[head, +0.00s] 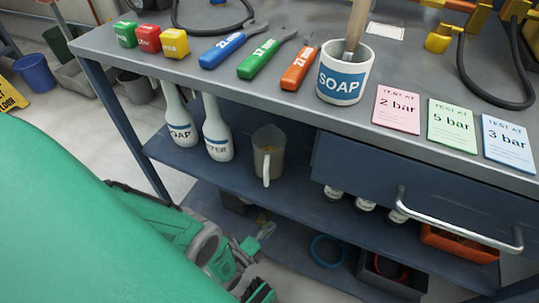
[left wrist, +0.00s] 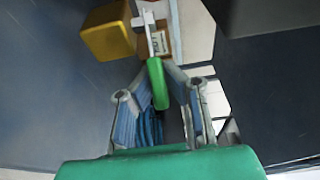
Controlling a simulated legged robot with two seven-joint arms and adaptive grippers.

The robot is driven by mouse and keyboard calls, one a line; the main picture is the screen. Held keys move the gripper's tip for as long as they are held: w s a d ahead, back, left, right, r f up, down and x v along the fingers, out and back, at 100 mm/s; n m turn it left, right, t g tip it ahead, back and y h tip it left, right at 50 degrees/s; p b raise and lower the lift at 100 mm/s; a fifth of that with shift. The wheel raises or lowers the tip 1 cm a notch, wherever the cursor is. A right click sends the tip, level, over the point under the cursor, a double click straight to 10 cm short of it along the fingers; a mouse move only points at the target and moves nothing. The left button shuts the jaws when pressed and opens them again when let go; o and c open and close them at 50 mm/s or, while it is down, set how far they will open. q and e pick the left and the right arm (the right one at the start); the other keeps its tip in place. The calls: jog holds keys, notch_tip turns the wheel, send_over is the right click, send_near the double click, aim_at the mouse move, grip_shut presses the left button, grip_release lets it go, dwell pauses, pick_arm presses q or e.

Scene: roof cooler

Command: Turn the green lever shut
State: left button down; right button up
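The green lever (left wrist: 158,84) shows in the left wrist view, its length running toward me from a white and metal fitting (left wrist: 150,32). My left gripper (left wrist: 160,73) has its two fingers on either side of the lever. The fingers lean inward at the tips but look apart, and I cannot tell whether they touch the lever. In the head view my left gripper (head: 254,268) is low at the bottom, partly cut off by the frame edge and beside the lower shelf. My right gripper is not in view.
A yellow block (left wrist: 108,30) stands left of the lever in the wrist view, and a dark box (left wrist: 262,15) is at upper right. A drawer handle (head: 455,228) sticks out at right.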

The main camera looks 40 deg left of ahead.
pick_arm(q)
jog(key=shift+s+a+f, duration=0.15)
jog(key=shift+s+f, duration=0.05)
jog(key=shift+s, duration=0.1)
jog(key=shift+a+f, duration=0.1)
jog(key=shift+a, duration=0.15)
jog(key=c, duration=2.1)
grip_release()
jog(key=o, duration=0.5)
jog(key=shift+w+d, duration=0.1)
jog(key=shift+d, duration=0.1)
jog(key=s, duration=1.2)
jog(key=shift+a, duration=0.4)
